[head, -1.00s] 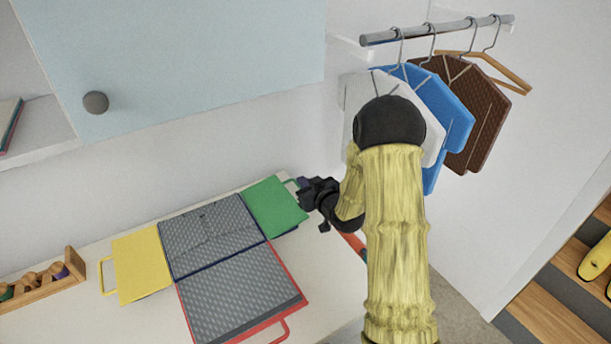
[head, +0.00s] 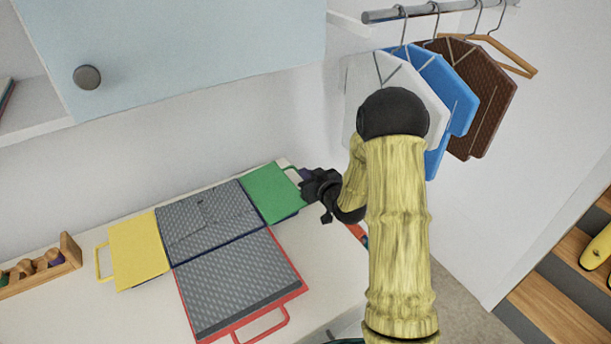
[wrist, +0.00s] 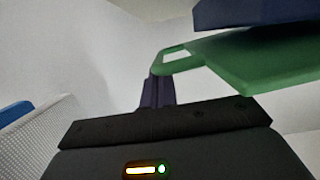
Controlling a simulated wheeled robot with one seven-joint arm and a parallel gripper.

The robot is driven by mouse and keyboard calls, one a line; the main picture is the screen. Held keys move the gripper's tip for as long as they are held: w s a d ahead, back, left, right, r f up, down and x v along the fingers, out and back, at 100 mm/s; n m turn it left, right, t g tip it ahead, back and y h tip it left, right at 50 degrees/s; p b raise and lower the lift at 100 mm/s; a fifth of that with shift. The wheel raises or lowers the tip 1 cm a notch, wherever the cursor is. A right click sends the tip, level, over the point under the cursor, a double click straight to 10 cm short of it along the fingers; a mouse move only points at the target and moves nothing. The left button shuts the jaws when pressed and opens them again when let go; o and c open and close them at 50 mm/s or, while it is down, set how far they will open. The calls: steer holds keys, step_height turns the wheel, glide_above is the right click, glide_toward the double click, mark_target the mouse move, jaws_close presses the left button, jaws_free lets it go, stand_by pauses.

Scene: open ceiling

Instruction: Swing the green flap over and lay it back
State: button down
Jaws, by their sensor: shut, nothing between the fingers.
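The green flap (head: 272,192) lies out flat at the right end of the folding board, with its loop handle (head: 291,169) at its outer edge. The wrist view shows the flap (wrist: 255,65) edge-on at upper right, its handle (wrist: 178,58) towards the middle. My gripper (head: 305,175) is just right of the flap, by the handle. Its dark purple fingers (wrist: 157,88) are shut and empty, their tips close to the handle; contact cannot be told. The board's grey patterned middle panel (head: 208,218) is left of the flap. Part of the handle is hidden behind my gripper.
A yellow flap (head: 138,250) and a red-edged grey flap (head: 238,285) lie open on the white table (head: 110,318). A wooden rack (head: 70,252) stands far left. Garments hang from a rail (head: 440,10) behind my arm. A blue cabinet door (head: 190,50) overhangs the back.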

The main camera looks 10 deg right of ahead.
steer(key=shift+r, duration=0.1)
step_height(320, 180, up, 4)
steer(key=shift+f+p, duration=0.2)
steer(key=shift+p, duration=0.9)
steer(key=b+v, duration=0.2)
steer(key=v, duration=0.8)
steer(key=shift+d+r, duration=0.15)
steer(key=shift+d, duration=0.15)
steer(key=shift+w, duration=0.1)
